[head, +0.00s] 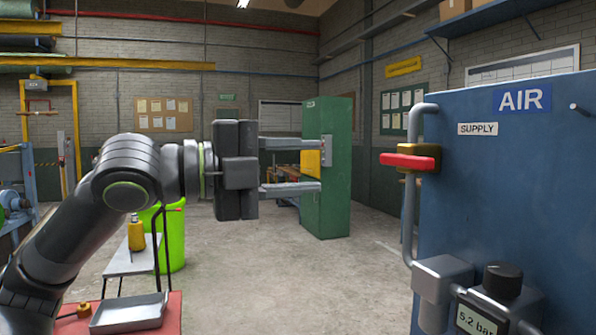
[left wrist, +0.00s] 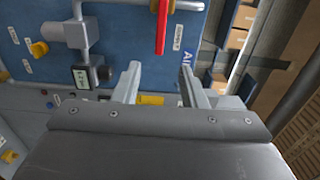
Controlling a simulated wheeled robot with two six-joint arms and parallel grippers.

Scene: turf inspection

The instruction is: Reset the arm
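My left gripper (head: 291,164) is held out level in the middle of the head view, pointing right toward the blue AIR panel. Its two fingers are wide apart with nothing between them. In the left wrist view the open fingers (left wrist: 160,88) point at the blue panel (left wrist: 120,20). The panel's red valve handle (head: 410,161) lies crosswise to the grey pipe in the head view, with a clear gap between it and the fingertips. The red handle also shows at the top of the left wrist view (left wrist: 162,25). My right gripper is not in view.
The blue panel (head: 500,210) fills the right side, with a gauge (head: 477,320) reading 5.2 bar. A green cabinet (head: 327,190) stands behind my gripper. At lower left are a red cart (head: 170,315) with a metal tray (head: 128,312) and a green bin (head: 172,240). The middle floor is clear.

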